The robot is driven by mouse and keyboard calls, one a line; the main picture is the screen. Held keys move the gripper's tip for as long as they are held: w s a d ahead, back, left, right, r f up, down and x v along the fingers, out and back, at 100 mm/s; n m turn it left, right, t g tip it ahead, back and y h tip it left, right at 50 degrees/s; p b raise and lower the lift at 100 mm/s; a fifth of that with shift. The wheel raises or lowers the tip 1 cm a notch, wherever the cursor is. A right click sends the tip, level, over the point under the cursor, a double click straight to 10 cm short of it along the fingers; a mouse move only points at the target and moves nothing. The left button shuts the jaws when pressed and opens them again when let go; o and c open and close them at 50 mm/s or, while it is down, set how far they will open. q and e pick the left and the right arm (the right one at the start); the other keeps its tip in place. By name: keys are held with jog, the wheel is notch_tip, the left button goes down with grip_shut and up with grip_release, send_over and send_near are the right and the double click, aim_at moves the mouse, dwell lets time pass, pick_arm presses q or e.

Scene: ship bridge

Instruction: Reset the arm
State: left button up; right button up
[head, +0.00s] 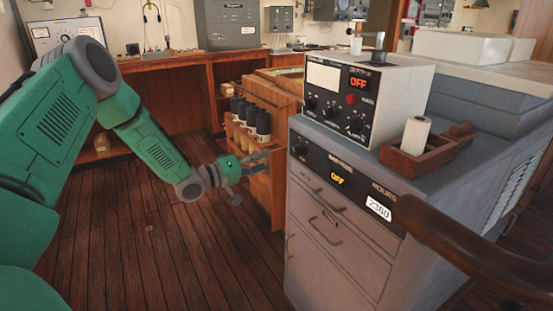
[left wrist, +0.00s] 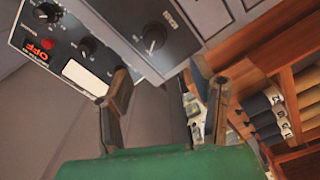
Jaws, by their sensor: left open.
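My left arm is green with grey joints and comes in from the left in the head view. Its gripper (head: 241,174) is out over the wooden floor, left of the grey cabinet and in front of the wooden rack. In the left wrist view the two fingers of my left gripper (left wrist: 165,105) stand apart with nothing between them. My right gripper is not in view.
A grey cabinet (head: 322,231) carries an instrument box (head: 397,97) and a wooden tray (head: 403,165) with a white roll (head: 415,135). A wooden rack holds several dark cylinders (head: 263,122). A brown rail (head: 455,240) crosses the lower right.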

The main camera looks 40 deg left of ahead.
pick_arm(q)
jog(key=shift+s+a, duration=0.1)
jog(key=shift+s, duration=0.3)
jog(key=s+d+f+m+g+y, duration=0.1)
jog(key=s+d+f+m+g, duration=0.1)
jog(key=s+d+f+g, duration=0.45)
jog(key=s+d+f+m+g+y, duration=0.15)
jog(key=s+d+f, duration=0.25)
jog(key=d+f, duration=0.65)
jog(key=s+d+f+m+g+y, duration=0.1)
jog(key=s+f+g, duration=0.1)
jog(key=s, duration=0.7)
jog(key=s+d+f+m+g+y, duration=0.1)
jog(key=s+f+m+g+y, duration=0.1)
jog(key=s, duration=0.7)
jog(key=s+d+f+m+g+y, duration=0.1)
jog(key=s+f+g, duration=0.3)
jog(key=s, duration=0.5)
jog(key=shift+s+m, duration=0.2)
jog(key=shift+m, duration=0.25)
